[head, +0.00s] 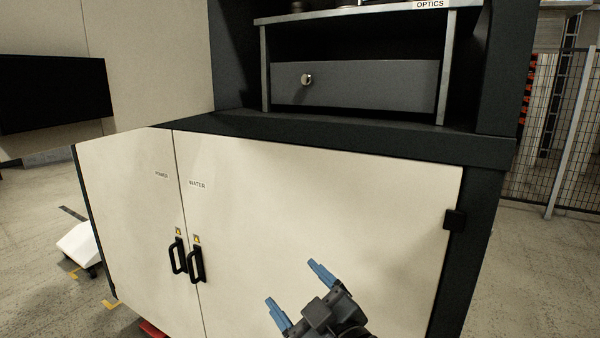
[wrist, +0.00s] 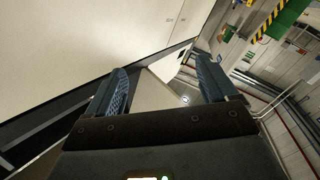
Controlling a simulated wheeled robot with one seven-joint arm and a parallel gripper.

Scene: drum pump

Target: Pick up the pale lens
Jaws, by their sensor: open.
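My gripper (head: 301,296) is open and empty in front of the cream cabinet doors, low in the head view. Its two blue fingers also show in the wrist view (wrist: 162,92), spread apart with nothing between them. The pale lens cannot be made out in either view. A shelf labelled OPTICS (head: 350,14) stands at the top of the head view. Only the lower parts of a few small items on it show, cut off by the frame edge.
A cream cabinet (head: 320,220) with black handles (head: 187,262) fills the middle. A grey drawer with a round knob (head: 350,84) sits under the shelf. A dark post (head: 497,70) and a mesh fence (head: 560,150) stand at right. Open floor (head: 545,270) lies to the right.

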